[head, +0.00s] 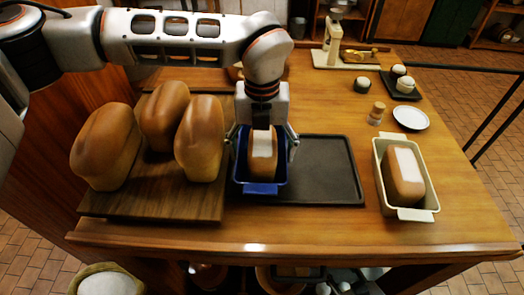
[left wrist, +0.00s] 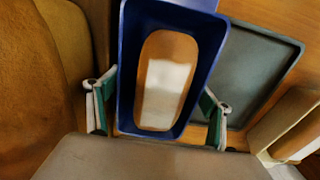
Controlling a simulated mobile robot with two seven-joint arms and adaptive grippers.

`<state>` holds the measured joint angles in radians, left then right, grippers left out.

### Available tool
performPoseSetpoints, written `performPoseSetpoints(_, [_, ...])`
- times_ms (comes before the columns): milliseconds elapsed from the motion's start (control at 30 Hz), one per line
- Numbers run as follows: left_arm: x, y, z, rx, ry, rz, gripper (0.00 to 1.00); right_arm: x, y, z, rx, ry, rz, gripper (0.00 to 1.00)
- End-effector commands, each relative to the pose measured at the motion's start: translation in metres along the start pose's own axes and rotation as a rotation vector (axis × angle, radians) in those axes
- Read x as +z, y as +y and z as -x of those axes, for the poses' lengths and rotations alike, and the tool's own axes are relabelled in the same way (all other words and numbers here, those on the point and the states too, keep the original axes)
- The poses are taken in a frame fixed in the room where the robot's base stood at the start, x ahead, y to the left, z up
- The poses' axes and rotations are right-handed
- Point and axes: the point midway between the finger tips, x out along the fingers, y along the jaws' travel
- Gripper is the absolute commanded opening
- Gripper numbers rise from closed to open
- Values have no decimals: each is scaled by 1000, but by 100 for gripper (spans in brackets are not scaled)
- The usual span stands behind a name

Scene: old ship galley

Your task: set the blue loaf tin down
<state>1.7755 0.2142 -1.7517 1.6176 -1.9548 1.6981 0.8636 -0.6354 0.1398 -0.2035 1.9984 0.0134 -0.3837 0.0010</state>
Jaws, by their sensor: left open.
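The blue loaf tin (head: 262,188) holds a brown loaf with a pale top. It is upright at the left end of the dark tray (head: 325,170); I cannot tell whether it rests on the tray, the table or the board's edge. My left gripper (head: 264,140) is over the tin's far part, open, with one finger on each side. In the left wrist view, the tin (left wrist: 182,128) lies between the spread fingers (left wrist: 158,106), and the dark tray (left wrist: 258,65) shows to its right. The tin's far end is hidden in the head view. My right gripper is not in view.
A wooden board (head: 150,205) with three large loaves (head: 200,140) stands close on the left. A cream loaf tin (head: 410,212) with a loaf is on the right. A white plate (head: 411,118) and small jar (head: 376,114) stand behind it. The tray's right part is bare.

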Motion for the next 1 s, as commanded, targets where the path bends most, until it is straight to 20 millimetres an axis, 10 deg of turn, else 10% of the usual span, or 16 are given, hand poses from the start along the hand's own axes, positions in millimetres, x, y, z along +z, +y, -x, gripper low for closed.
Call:
performPoseSetpoints(600, [1, 0, 107, -1, -4, 1, 80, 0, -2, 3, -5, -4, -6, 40])
performPoseSetpoints(1000, [0, 0, 120, 0, -1, 0, 80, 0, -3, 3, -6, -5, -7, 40])
